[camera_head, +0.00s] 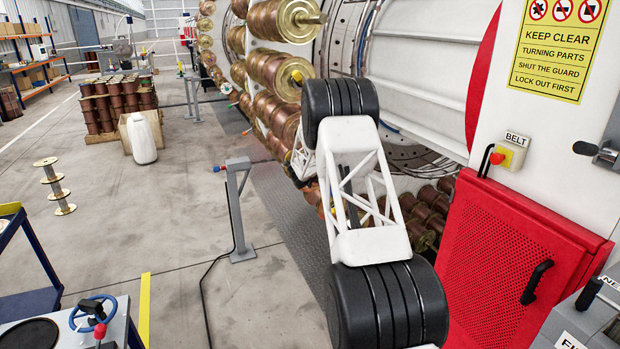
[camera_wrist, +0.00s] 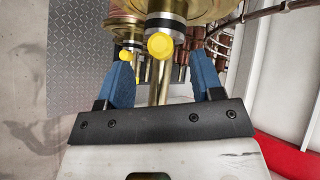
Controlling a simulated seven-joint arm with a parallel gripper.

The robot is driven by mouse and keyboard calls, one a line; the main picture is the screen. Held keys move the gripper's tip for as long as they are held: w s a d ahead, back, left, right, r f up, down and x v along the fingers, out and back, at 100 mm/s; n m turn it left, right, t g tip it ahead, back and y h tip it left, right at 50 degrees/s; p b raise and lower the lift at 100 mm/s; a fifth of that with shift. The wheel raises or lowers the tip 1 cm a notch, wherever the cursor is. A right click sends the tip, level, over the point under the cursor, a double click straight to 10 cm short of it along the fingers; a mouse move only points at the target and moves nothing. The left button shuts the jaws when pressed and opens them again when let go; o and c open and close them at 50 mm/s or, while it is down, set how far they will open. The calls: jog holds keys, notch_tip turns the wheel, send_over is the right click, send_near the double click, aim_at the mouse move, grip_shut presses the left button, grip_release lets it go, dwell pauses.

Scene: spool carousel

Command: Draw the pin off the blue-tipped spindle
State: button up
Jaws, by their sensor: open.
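My gripper (camera_wrist: 161,68) is open, its two blue fingers apart with nothing held between them. In the wrist view a yellow tip (camera_wrist: 160,45) on a dark-and-silver spindle end shows between and just beyond the fingertips. A second yellow tip (camera_wrist: 124,57) is by the left finger. I cannot make out a blue tip or a pin there. In the head view my arm hides the gripper. A yellow-tipped spindle (camera_head: 297,76) sticks out of a copper spool above left of my arm. A small greenish-blue tip (camera_head: 234,103) shows farther along the carousel; its exact colour is unclear.
Rows of copper spools (camera_head: 268,68) line the carousel close to my arm. A grey post (camera_head: 238,210) with a cable stands on the left. A red mesh guard (camera_head: 510,270) and belt switch box (camera_head: 510,152) are at the right.

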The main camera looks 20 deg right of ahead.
jog(key=shift+x, duration=2.65)
jog(key=shift+c, duration=0.2)
jog(key=c, duration=1)
